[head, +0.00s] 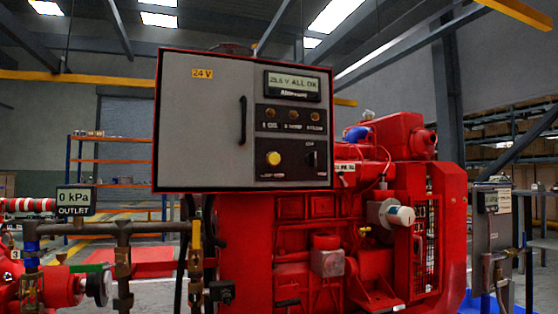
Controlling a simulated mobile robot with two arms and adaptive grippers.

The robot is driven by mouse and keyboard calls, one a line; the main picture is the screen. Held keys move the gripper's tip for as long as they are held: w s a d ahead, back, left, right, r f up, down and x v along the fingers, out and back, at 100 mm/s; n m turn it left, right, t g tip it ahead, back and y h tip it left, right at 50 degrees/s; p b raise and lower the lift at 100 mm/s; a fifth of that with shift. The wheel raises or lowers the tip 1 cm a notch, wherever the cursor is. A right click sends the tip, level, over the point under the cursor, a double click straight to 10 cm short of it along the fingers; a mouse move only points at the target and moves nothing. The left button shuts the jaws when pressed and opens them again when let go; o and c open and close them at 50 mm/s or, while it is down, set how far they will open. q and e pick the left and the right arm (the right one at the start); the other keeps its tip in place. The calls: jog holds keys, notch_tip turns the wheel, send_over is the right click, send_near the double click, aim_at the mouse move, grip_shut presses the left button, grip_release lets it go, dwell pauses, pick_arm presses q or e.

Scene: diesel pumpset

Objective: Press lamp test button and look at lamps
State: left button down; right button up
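A grey control panel in a red frame (200,125) faces me in the upper middle. Three small round lamps (293,114) sit in a row on its dark plate, dull amber-brown; I cannot tell whether they are lit. A display (292,85) above them reads about "25.5 V ALL OK". A round yellow button (274,158) sits below the lamps at left, with a dark rotary switch (312,159) to its right. The button's label is too small to read. Neither of my grippers is in view.
A red diesel engine (340,235) stands behind and below the panel. Pipes with valves (123,250) and an outlet gauge display reading 0 kPa (75,200) are at left. A grey box on a stand (493,235) is at right. Shelves (115,160) stand behind.

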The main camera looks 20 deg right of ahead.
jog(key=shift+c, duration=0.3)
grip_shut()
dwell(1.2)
